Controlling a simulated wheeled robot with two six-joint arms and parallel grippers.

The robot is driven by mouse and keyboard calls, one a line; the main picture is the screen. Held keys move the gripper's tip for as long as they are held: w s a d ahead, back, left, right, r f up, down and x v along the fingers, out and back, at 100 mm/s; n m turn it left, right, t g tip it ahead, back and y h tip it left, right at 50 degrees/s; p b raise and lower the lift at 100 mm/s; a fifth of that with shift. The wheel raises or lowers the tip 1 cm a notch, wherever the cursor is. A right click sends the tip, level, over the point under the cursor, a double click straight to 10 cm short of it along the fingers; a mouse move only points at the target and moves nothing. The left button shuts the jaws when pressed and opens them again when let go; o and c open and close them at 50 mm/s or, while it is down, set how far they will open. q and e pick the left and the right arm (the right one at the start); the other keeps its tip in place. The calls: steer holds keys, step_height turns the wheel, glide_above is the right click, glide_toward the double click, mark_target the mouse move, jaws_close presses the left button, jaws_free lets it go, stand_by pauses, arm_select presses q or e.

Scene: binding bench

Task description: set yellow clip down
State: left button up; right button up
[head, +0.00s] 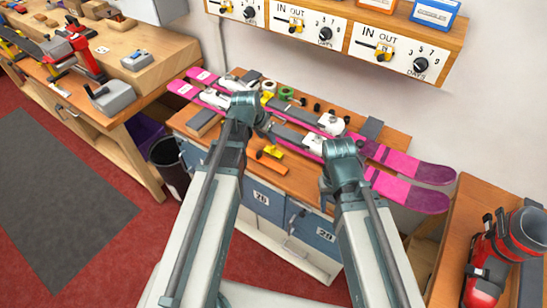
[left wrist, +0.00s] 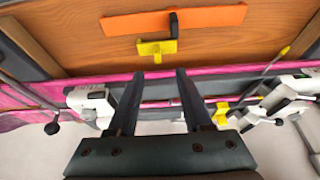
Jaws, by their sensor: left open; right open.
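The yellow clip (head: 272,152) lies on the wooden bench top, between the pink skis and an orange strip (head: 272,167). In the left wrist view the yellow clip (left wrist: 157,47) lies beside the orange strip (left wrist: 215,18), with a small dark piece at both. My left gripper (left wrist: 160,74) is open and empty, its two dark fingers apart and pointing toward the clip, with a visible gap in the picture. In the head view my left gripper (head: 250,108) is over the skis; its fingers are hard to make out. My right gripper (head: 342,150) is over the skis further right, its fingertips hidden.
Pink skis (head: 410,165) with white bindings (head: 331,124) lie along the bench. Tape rolls (head: 286,92) and small parts lie behind them. A shelf with dials (head: 325,34) hangs above. A red boot (head: 487,270) stands on the right table. A dark bin (head: 168,163) stands left.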

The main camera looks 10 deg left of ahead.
mark_target(273, 147)
arm_select(q)
steer(key=shift+d+b+x, duration=0.2)
steer(key=shift+b+x, duration=3.15)
steer(key=shift+x, duration=0.9)
steer(key=shift+r, duration=0.1)
jaws_close()
